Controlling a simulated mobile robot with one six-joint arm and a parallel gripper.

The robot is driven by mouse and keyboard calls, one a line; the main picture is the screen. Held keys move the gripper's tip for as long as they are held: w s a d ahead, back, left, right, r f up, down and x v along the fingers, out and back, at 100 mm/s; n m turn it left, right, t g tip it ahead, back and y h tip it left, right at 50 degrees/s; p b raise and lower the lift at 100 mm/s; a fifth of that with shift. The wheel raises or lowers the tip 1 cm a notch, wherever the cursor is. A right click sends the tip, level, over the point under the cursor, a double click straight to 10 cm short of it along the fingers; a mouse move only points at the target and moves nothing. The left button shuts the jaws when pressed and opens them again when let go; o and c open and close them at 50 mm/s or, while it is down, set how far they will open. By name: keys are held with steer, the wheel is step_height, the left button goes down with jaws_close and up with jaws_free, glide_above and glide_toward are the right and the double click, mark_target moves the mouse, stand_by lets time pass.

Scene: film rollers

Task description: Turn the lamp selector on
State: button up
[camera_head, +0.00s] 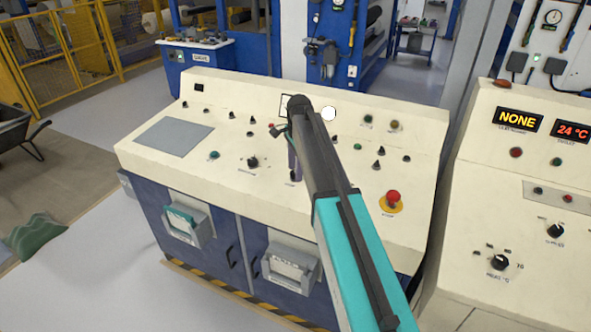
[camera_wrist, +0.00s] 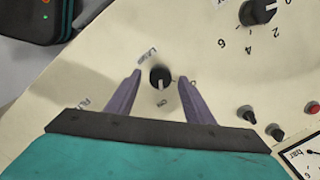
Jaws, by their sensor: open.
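The selector is a small black knob (camera_wrist: 160,77) on a cream panel (camera_wrist: 100,70) in the wrist view. Small printed labels surround it, too blurred to read surely. A pale mark on the knob points down in the picture, towards the label below it. My gripper (camera_wrist: 160,76) is open, with one purple finger on each side of the knob and a visible gap on both sides. In the head view, my gripper (camera_head: 293,160) points down at the console's middle, largely hidden by my arm. I cannot tell how far the fingertips are above the panel.
In the wrist view, a larger numbered dial (camera_wrist: 258,10) is at the upper right. A red button (camera_wrist: 312,108) and a gauge (camera_wrist: 303,158) are at the right. In the head view, a red emergency button (camera_head: 393,197) stands right of my arm.

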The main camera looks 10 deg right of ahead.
step_height(320, 180, up, 13)
steer(key=b, duration=0.2)
steer(key=shift+s+d+r+b, duration=0.2)
steer(key=shift+s+d+b, duration=0.05)
steer(key=shift+s+b, duration=0.2)
stand_by(0.5)
